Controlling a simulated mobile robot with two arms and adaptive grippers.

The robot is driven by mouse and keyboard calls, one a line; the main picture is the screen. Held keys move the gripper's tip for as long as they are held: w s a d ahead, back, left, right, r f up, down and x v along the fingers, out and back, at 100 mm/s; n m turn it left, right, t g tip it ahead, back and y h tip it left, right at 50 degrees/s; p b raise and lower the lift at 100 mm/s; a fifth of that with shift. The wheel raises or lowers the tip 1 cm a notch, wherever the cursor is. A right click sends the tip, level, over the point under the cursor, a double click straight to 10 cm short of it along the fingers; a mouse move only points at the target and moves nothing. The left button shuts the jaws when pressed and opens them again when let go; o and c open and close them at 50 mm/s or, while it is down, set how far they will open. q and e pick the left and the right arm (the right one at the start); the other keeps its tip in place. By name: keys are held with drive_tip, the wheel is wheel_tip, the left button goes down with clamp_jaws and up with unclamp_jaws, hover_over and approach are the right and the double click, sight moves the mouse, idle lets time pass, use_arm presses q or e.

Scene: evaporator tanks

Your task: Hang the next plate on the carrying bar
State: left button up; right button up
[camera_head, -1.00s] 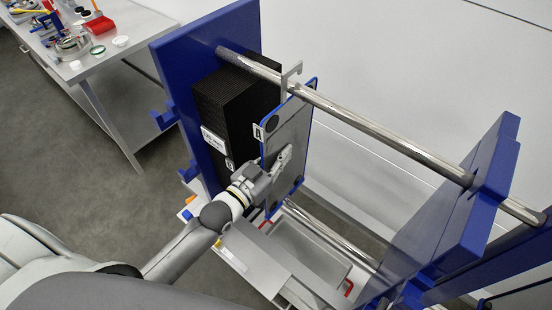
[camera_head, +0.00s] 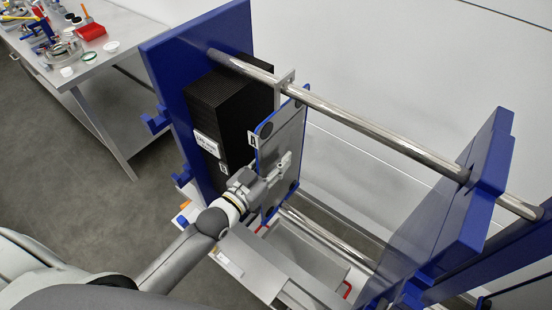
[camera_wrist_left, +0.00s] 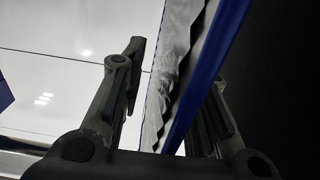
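The plate (camera_head: 277,151) is a grey sheet with blue edges and a label "A". It hangs upright below the carrying bar (camera_head: 349,122), its hook (camera_head: 284,80) down over the bar, though the exact contact is too small to tell. My left gripper (camera_head: 283,164) is at the plate's near edge. In the left wrist view, its fingers (camera_wrist_left: 172,75) stand on either side of the plate (camera_wrist_left: 188,85). A light gap shows between the left finger and the plate; the right finger is partly hidden by the blue edge. My right gripper is not in view.
A dark plate stack (camera_head: 236,108) stands left of the plate, against the blue fixed frame (camera_head: 168,62). A blue end plate (camera_head: 462,205) stands at the right, with open bar between. A grey tray (camera_head: 308,254) lies below. A steel table (camera_head: 110,50) is at back left.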

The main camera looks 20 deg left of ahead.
use_arm(q)
drive_tip(key=v, duration=1.2)
idle(0.4)
